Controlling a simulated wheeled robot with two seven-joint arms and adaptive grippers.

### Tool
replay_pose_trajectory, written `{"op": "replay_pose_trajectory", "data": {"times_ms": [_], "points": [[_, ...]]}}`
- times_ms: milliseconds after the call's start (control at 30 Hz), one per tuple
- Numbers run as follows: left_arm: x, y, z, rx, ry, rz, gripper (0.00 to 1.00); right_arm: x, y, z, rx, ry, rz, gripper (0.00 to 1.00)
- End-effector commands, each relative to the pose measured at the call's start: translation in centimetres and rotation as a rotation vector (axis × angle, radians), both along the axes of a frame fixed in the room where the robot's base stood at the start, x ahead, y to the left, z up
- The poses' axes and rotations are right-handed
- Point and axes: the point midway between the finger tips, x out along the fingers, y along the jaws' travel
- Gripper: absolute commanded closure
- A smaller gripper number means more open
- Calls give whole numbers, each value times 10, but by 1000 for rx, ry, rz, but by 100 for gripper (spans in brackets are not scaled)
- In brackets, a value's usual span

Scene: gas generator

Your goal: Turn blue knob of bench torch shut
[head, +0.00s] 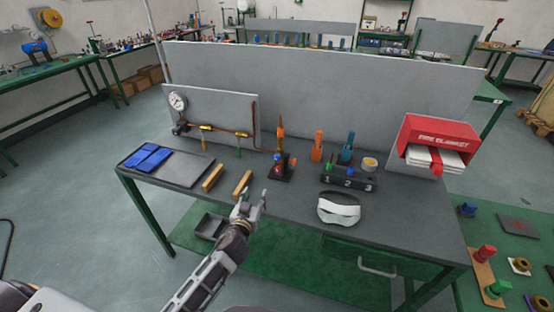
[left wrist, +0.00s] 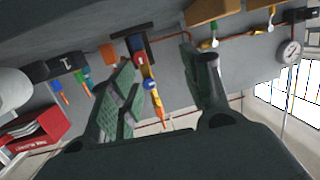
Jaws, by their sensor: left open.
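The bench torch (head: 280,145) stands upright on a dark base near the middle of the bench, with an orange upper part. A small blue knob (head: 277,158) sits on its body, with a red part just below it. In the left wrist view the picture is upside down. There the torch (left wrist: 157,105) shows between my fingers, with the blue knob (left wrist: 149,85) on it. My left gripper (head: 253,198) is open and empty over the bench's front edge, in front of the torch and apart from it. It also shows in the left wrist view (left wrist: 155,60). My right gripper is not in view.
Two wooden blocks (head: 242,184) lie left of the torch. Orange (head: 317,147) and blue (head: 348,146) tools stand right of it behind a numbered black block (head: 335,181). A white visor-like item (head: 338,208) lies front right. A gauge panel (head: 220,108) stands behind left.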

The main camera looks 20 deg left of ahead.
Motion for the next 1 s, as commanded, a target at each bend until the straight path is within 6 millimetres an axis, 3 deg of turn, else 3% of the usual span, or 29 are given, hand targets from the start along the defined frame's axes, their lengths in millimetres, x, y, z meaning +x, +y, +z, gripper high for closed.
{"op": "replay_pose_trajectory", "data": {"times_ms": [200,333,1000], "points": [[17,-19,40,-24,-142,-87,52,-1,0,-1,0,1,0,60],[20,-27,52,-32,-183,-123,52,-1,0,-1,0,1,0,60],[27,-29,55,-35,-194,-132,52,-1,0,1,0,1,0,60]]}}
